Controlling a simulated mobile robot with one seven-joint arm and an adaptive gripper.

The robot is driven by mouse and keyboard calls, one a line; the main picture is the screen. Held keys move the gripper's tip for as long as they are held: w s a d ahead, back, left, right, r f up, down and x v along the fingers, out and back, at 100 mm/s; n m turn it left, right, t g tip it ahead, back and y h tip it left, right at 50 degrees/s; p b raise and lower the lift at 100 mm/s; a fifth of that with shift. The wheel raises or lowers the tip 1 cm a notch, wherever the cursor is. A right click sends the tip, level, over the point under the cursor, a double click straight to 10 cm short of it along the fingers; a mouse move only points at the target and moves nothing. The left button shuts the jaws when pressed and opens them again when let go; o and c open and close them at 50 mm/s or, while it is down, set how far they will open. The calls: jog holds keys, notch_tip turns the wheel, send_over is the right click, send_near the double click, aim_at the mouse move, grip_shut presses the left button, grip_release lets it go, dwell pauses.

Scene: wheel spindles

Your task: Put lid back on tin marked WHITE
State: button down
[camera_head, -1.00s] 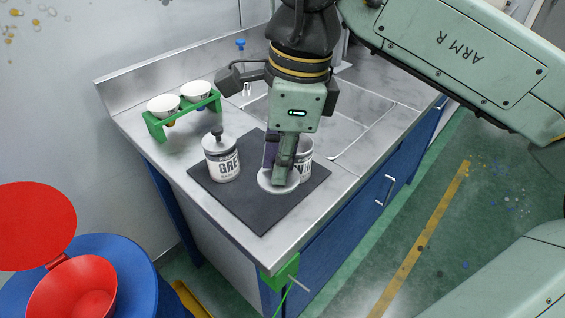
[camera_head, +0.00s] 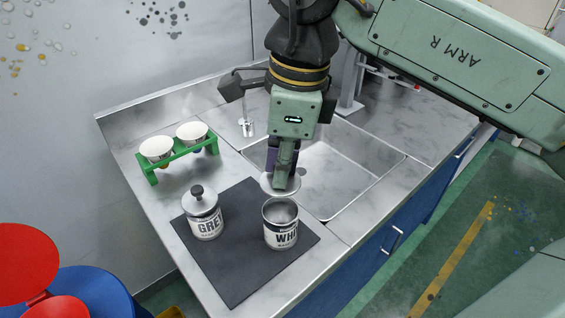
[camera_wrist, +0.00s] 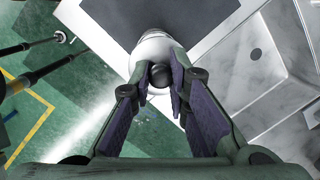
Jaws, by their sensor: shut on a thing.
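The tin marked WHITE (camera_head: 281,229) stands upright and open on the dark mat (camera_head: 236,268); its label reads "WHI" from here. My gripper (camera_head: 283,182) is shut on the lid (camera_head: 268,188), a pale disc held behind and above the open tin, apart from it. In the wrist view the fingers of my gripper (camera_wrist: 160,80) close on the lid's dark knob (camera_wrist: 160,76), with the pale lid (camera_wrist: 155,48) beyond.
A green rack (camera_head: 180,152) with two white cups stands at the back left. A sink (camera_head: 335,180) lies behind and right of the mat. A tap (camera_head: 246,127) stands at the back. A red-lidded blue bin (camera_head: 90,290) is at the front left.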

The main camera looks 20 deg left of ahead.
jog(key=shift+f+b, duration=2.15)
jog(key=shift+f, duration=0.8)
jog(key=shift+f+b, duration=0.15)
jog(key=shift+b, duration=0.15)
jog(key=c, duration=1.5)
grip_release()
jog(key=shift+o, duration=0.3)
jog(key=o, duration=0.5)
jog(key=shift+c, duration=0.2)
